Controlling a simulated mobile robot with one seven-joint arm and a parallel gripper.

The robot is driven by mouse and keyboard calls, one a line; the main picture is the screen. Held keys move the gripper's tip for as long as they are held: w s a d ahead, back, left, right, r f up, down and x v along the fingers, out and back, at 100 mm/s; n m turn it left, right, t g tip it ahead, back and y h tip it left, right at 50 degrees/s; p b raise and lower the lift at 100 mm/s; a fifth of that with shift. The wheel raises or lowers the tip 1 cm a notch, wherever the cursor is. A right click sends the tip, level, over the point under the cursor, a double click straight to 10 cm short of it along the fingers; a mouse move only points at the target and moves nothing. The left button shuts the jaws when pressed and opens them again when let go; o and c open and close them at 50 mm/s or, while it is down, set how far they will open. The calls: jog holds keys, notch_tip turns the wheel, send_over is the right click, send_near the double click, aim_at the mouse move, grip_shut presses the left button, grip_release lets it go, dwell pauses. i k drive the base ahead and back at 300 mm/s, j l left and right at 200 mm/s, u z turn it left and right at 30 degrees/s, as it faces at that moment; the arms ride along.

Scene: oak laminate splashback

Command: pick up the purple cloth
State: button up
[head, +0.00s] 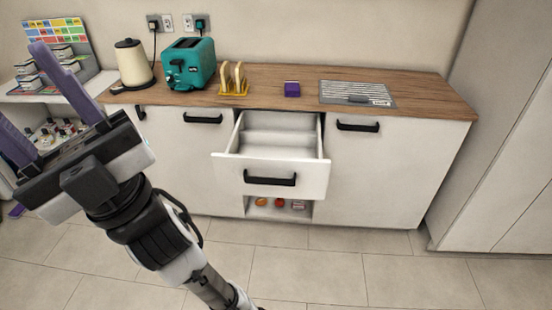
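The purple cloth (292,89) looks like a small folded block. It lies on the wooden counter, to the right of the yellow toast rack and left of the grey slatted panel. My gripper (22,88) is large in the foreground at the left, far from the cloth. Its two purple fingers are spread wide apart with nothing seen between them.
An open drawer (270,172) juts out below the cloth; its visible inside looks empty. A teal toaster (188,64), a cream kettle (132,63) and the toast rack (234,80) stand left of the cloth. The grey slatted panel (356,92) lies right. The tiled floor in front is clear.

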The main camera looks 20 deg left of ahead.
aim_at(292, 88)
jog(key=i+j, duration=0.2)
jog(key=j, duration=0.15)
jog(key=i+j, duration=0.15)
jog(key=j, duration=0.25)
jog(key=i+j, duration=0.2)
jog(key=j, duration=0.15)
jog(key=i+j+z, duration=0.1)
jog(key=j, duration=0.25)
jog(key=i+j, duration=0.25)
jog(key=j, duration=0.15)
jog(key=i+j, duration=0.2)
jog(key=j, duration=0.2)
jog(key=i+j, duration=0.15)
jog(key=j, duration=0.2)
jog(key=i+j+z, duration=0.1)
jog(key=j, duration=0.3)
jog(key=i, duration=0.6)
